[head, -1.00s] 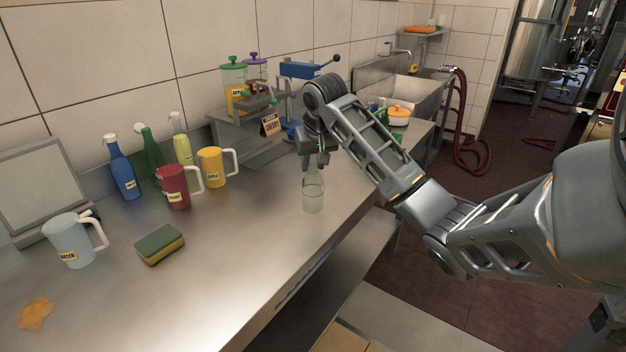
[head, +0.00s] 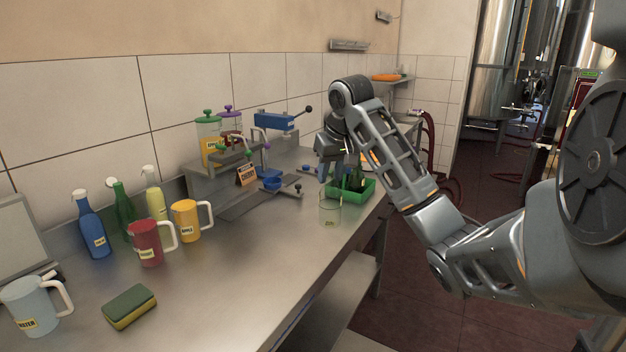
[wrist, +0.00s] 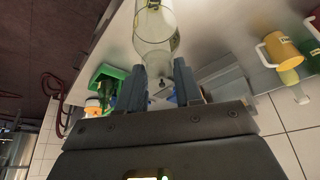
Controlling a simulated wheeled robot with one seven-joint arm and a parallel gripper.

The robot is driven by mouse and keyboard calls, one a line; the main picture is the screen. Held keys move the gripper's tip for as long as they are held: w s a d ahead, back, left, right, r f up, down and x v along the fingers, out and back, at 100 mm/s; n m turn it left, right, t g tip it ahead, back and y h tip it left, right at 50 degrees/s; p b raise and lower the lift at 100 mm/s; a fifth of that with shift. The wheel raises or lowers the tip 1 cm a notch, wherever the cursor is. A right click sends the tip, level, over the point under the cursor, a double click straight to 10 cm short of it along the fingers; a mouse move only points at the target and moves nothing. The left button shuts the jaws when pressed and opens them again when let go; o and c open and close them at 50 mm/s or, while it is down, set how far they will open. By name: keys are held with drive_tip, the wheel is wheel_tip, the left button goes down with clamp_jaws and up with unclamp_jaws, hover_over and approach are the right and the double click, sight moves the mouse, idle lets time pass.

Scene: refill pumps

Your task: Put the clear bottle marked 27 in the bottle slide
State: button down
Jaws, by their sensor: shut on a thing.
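The clear bottle (head: 330,209) hangs below my gripper (head: 329,174) at the front part of the counter. It also shows in the wrist view (wrist: 154,24), between and beyond the fingers. My gripper (wrist: 160,72) is shut on its upper part, and the fingers hide part of the neck. A small yellow label shows low on the bottle, but its number is too small to read. A blue cradle on a grey track (head: 270,186), under the blue lever press (head: 275,121), looks like the bottle slide. The bottle is apart from it, to its right and nearer the front.
A green crate (head: 362,189) of bottles stands just behind the held bottle. Red (head: 147,243) and yellow (head: 187,221) mugs and a sponge (head: 129,306) are at left. The middle front counter is clear.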

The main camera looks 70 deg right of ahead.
drive_tip(key=shift+s+d+r, duration=0.15)
drive_tip(key=shift+s+r, duration=0.2)
drive_tip(key=shift+r, duration=0.1)
wheel_tip(320, 180, up, 2)
drive_tip(key=shift+s+d+p, duration=0.1)
drive_tip(key=shift+p, duration=0.8)
drive_tip(key=shift+r, duration=1.85)
